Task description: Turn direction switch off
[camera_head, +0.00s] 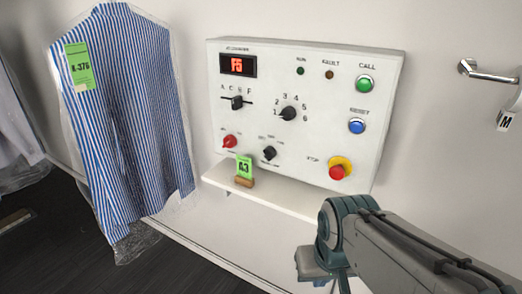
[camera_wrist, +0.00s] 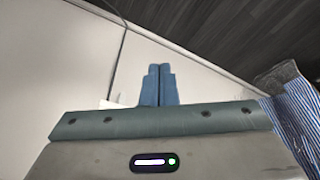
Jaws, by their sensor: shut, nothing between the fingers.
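A white control panel (camera_head: 305,190) is on the wall in the head view. Its lower black knob (camera_head: 270,153) has small labels around it that are too small to read, so I cannot tell for sure that it is the direction switch. A red knob (camera_head: 229,141) is left of it. Two larger black selector knobs, one with letters (camera_head: 237,102) and one with numbers (camera_head: 289,113), are above. My gripper (camera_wrist: 158,84) is shut and empty in the wrist view, its blue fingers together. It is apart from the knobs; the head view shows mainly my arm, lower right of the panel.
A shelf (camera_head: 290,207) below the panel holds a green A3 tag (camera_head: 244,166). A red stop button (camera_head: 337,172), blue button (camera_head: 356,126) and green button (camera_head: 365,84) are at the panel's right. A bagged striped shirt (camera_head: 125,120) hangs left; a metal hook (camera_head: 485,73) is right.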

